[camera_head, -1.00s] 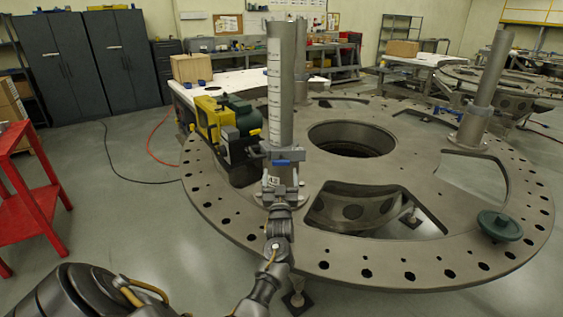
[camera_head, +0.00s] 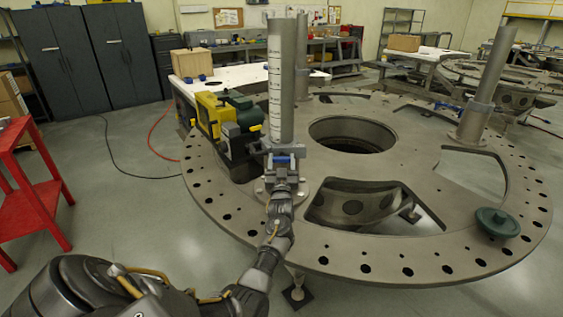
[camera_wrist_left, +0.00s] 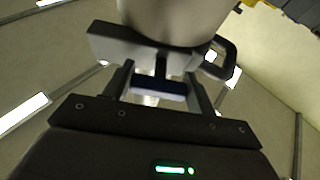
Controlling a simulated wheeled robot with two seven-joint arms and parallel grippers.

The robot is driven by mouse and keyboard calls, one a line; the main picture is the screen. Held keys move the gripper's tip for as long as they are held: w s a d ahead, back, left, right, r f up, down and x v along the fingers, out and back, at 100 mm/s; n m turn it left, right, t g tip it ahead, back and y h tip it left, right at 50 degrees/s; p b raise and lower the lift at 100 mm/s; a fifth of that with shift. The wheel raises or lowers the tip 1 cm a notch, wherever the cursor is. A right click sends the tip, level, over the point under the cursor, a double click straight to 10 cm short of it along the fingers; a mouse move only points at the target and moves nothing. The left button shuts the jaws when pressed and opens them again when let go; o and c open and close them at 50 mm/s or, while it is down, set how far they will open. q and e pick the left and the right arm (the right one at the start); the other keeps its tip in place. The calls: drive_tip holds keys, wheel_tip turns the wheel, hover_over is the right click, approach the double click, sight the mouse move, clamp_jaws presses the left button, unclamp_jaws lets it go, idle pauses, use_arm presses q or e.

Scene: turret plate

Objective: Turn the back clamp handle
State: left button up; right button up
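A grey clamp (camera_head: 268,147) with a blue handle (camera_head: 284,157) sits low on the nearest upright steel post (camera_head: 281,85). My left gripper (camera_head: 281,173) is just below and in front of this handle. In the left wrist view, the two fingers (camera_wrist_left: 159,92) are apart, with the dark blue handle bar (camera_wrist_left: 157,87) across the space between their tips. The clamp body (camera_wrist_left: 130,48) and the post (camera_wrist_left: 172,18) rise beyond them. I cannot tell whether the fingers touch the handle. My right gripper is out of view.
The posts stand on a big round turret plate (camera_head: 345,262) with holes and large cutouts. A yellow and green machine (camera_head: 215,112) is close left of the clamp. Another post (camera_head: 487,85) with a clamp stands right. A green disc (camera_head: 497,222) lies on the plate. A red stand (camera_head: 30,190) is left.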

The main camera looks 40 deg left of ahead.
use_arm(q)
drive_tip(key=shift+c, duration=0.6)
drive_tip(key=shift+f, duration=0.1)
